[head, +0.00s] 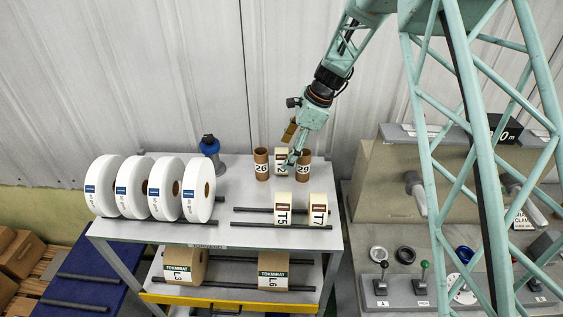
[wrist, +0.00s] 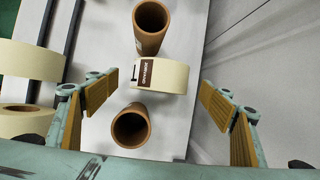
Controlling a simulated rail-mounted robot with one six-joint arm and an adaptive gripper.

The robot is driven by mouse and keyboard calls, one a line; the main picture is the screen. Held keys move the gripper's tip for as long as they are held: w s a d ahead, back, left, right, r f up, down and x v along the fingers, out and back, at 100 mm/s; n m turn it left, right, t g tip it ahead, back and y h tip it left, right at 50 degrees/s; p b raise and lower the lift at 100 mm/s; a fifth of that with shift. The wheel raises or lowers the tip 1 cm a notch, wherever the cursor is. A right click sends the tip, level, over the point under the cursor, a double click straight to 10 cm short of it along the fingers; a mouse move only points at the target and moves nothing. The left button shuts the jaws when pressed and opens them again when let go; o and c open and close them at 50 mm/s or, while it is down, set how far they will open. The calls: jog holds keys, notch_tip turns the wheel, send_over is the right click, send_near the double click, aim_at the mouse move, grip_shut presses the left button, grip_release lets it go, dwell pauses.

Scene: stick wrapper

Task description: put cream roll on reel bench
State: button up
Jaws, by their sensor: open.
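A cream roll (head: 281,172) with a brown label stands at the back of a grey bench (head: 233,178), between two brown tubes. It shows in the wrist view (wrist: 172,75) between the tubes. Two more cream rolls, T5 (head: 284,209) and T7 (head: 318,208), sit on dark rails nearer the front. My gripper (head: 291,145) is open and empty above the back cream roll and partly hides it. In the wrist view its tan-padded fingers stand wide apart on both sides of the roll, not touching it. I cannot read the bench's front label.
Brown tubes 26 (head: 261,164) and 29 (head: 304,166) flank the back roll closely. Large white reels (head: 134,187) fill the bench's left side. Brown rolls (head: 186,262) lie on the shelf below. A control console (head: 400,290) is at right.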

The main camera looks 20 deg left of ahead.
jog(key=shift+f, duration=0.1)
jog(key=shift+p+x, duration=0.3)
jog(key=shift+x, duration=2.25)
jog(key=c, duration=1.2)
jog(key=shift+o, duration=0.2)
jog(key=shift+r, duration=5.1)
